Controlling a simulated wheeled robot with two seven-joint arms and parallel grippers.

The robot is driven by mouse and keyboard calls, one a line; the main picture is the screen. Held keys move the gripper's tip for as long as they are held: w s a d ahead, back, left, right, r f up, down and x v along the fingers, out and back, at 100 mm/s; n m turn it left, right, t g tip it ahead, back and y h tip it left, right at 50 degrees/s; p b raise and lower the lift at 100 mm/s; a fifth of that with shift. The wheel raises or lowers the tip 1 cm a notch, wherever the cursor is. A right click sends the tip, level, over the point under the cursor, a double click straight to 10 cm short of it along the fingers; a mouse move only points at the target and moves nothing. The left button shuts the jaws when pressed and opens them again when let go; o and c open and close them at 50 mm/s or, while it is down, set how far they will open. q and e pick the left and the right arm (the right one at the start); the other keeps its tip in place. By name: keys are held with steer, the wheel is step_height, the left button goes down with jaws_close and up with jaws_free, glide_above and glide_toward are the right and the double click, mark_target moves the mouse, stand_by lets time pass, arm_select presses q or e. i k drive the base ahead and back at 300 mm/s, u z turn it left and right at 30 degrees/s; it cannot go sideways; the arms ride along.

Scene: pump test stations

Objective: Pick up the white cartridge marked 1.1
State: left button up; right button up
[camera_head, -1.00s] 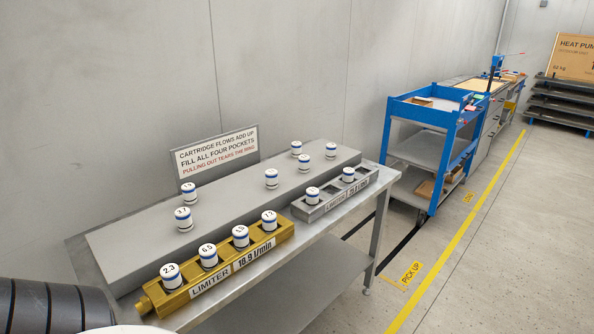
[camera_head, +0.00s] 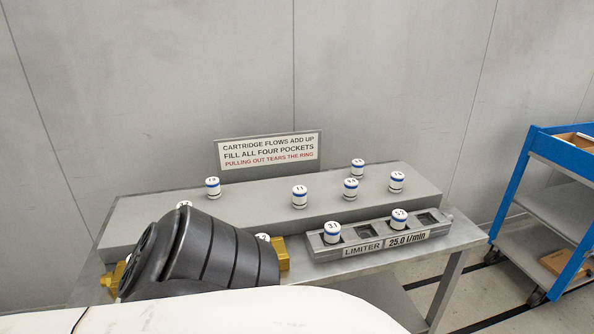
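A white cartridge with a blue band (camera_head: 300,195) stands upright near the front edge of the grey raised shelf (camera_head: 240,202). Its top label looks like 1.1, though it is small. Nothing touches it. Neither gripper shows in the head view; only black and white links of my arm fill the lower left, and they hide much of the brass block (camera_head: 283,254).
Other white cartridges stand on the shelf, at left (camera_head: 212,187) and right (camera_head: 397,181). The grey limiter block (camera_head: 372,241), labelled 25.0 l/min, holds two cartridges and shows empty pockets. A sign (camera_head: 268,151) stands behind. A blue cart (camera_head: 545,185) is at right.

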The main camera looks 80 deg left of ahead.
mark_target(299, 192)
steer(key=u, duration=2.05)
